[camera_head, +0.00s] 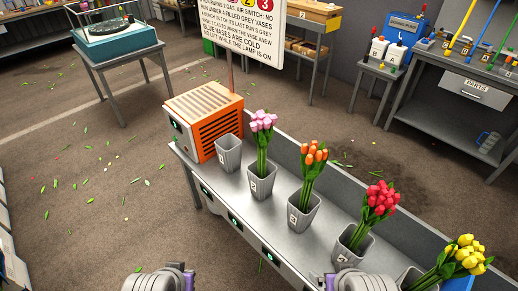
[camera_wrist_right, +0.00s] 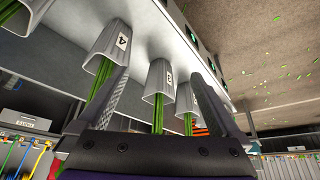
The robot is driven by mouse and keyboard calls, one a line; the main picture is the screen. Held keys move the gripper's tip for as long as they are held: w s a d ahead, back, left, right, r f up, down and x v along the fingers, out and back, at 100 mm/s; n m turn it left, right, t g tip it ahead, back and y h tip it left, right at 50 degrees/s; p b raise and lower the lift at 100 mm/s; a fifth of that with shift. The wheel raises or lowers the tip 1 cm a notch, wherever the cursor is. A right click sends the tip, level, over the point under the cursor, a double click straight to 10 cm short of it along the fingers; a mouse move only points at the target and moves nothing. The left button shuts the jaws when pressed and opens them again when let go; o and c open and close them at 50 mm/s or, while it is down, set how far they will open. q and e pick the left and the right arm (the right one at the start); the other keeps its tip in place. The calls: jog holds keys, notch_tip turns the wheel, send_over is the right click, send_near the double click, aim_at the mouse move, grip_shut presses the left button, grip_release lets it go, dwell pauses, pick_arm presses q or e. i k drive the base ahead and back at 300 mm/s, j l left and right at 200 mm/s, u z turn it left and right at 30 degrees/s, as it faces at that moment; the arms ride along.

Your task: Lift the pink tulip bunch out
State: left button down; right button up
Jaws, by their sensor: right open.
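The pink tulip bunch (camera_head: 263,121) stands upright in a grey vase (camera_head: 262,183) marked 2, on the grey bench. Its green stems go down into the vase; their lower ends are hidden. Only a small part of my left arm's end (camera_head: 160,281) shows at the bottom edge, and its fingers are not visible. My right arm's end also shows at the bottom edge, near the red tulips' vase. In the wrist view my right gripper (camera_wrist_right: 160,108) is open and empty, its fingers spread, with the vases beyond it upside down in the picture.
An empty grey vase (camera_head: 228,153) and an orange slatted box (camera_head: 203,118) stand left of the pink bunch. Orange tulips (camera_head: 313,160), red tulips (camera_head: 380,200) and yellow tulips (camera_head: 465,255) stand in vases to the right. A grey back wall (camera_head: 345,175) runs behind the row.

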aim_at(262, 121)
jog(key=i+j, duration=0.15)
jog(key=j, duration=0.2)
jog(key=i+j, duration=0.15)
jog(key=j, duration=0.2)
jog(key=i+j+u, duration=0.1)
jog(key=j, duration=0.25)
jog(key=i+j, duration=0.2)
jog(key=j, duration=0.15)
